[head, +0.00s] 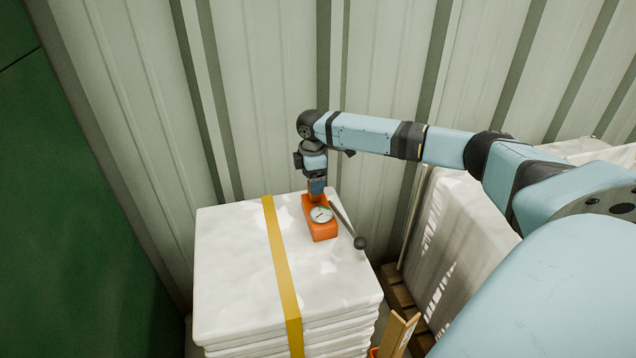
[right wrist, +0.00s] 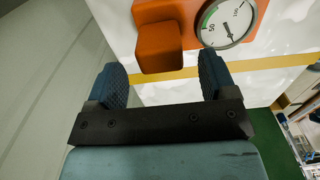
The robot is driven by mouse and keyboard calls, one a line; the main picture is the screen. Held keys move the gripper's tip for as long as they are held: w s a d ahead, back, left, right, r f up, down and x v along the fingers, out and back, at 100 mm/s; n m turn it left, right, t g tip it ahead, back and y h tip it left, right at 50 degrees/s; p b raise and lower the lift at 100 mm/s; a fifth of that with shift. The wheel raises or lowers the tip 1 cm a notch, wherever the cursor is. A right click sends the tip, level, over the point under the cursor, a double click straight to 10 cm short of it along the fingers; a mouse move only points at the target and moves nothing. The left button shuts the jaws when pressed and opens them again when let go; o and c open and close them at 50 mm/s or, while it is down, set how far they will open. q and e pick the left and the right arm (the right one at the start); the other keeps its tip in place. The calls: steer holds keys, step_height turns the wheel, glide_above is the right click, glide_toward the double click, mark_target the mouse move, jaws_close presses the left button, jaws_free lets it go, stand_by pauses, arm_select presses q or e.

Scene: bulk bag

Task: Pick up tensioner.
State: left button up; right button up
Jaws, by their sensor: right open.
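The tensioner (head: 322,229) is an orange tool with a round white dial and a grey lever ending in a black knob. It rests on top of the stack of white bags, just right of the yellow strap. My right gripper (head: 316,188) points down at the tensioner's far end. In the right wrist view the open right gripper (right wrist: 163,72) has its two dark ribbed fingers apart, with the tensioner's orange block (right wrist: 160,47) lying ahead of and between them. No contact is visible. My left gripper is not in view.
The white bag stack (head: 232,270) is crossed by the yellow strap (head: 282,270). A corrugated metal wall (head: 265,95) stands close behind it. A green surface (head: 80,210) is at left. Another wrapped white load (head: 455,235) stands on a pallet at right.

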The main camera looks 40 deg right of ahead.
mark_target(319, 208)
steer(key=f, duration=0.4)
steer(key=shift+s+d+f+b, duration=0.15)
steer(key=shift+s+d+b, duration=0.05)
steer(key=shift+b, duration=0.15)
steer(key=c, duration=1.4)
steer(key=shift+r, duration=0.2)
